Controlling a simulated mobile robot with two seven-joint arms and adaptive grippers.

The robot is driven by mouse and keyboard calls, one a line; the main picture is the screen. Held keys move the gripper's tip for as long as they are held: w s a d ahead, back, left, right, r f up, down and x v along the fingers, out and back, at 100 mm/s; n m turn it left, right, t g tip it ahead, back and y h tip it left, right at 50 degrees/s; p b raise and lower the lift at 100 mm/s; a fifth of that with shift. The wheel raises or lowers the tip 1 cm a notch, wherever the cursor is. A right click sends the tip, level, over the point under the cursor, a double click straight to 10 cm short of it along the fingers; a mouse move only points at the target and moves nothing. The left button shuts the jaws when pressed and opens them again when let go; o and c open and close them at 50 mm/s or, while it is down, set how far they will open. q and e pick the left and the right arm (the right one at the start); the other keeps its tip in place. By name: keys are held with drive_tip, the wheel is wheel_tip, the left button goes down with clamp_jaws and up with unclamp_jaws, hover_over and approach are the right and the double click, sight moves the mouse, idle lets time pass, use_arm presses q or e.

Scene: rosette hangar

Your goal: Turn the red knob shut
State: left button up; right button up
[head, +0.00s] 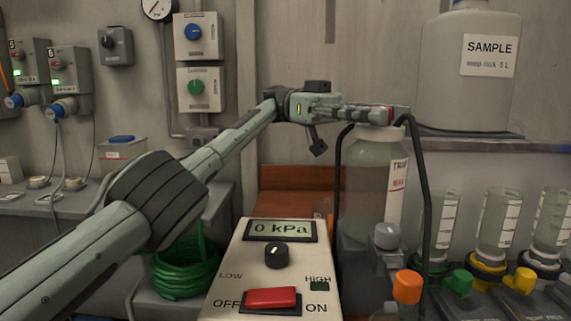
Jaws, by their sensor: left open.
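I cannot make out a plainly red knob in the head view. An orange knob (407,286) stands at the lower right, in front of a grey knob (387,236). A red rocker switch (271,298) lies between OFF and ON on the pale control box (226,275). My left gripper (402,115) reaches across from the left, over the top of the capped jar (374,190). It is open, its fingers seen edge-on, with a small red patch near its tip. I cannot tell whether it touches the black tube there. My right gripper is out of view.
A black tube (425,190) arches beside the jar. Green (458,282) and yellow (520,281) knobs stand further right. A SAMPLE carboy (440,85) sits on the shelf behind. A green hose coil (185,272) lies left.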

use_arm(q)
drive_tip(key=shift+n+t+h, duration=0.5)
drive_tip(key=shift+t, duration=0.1)
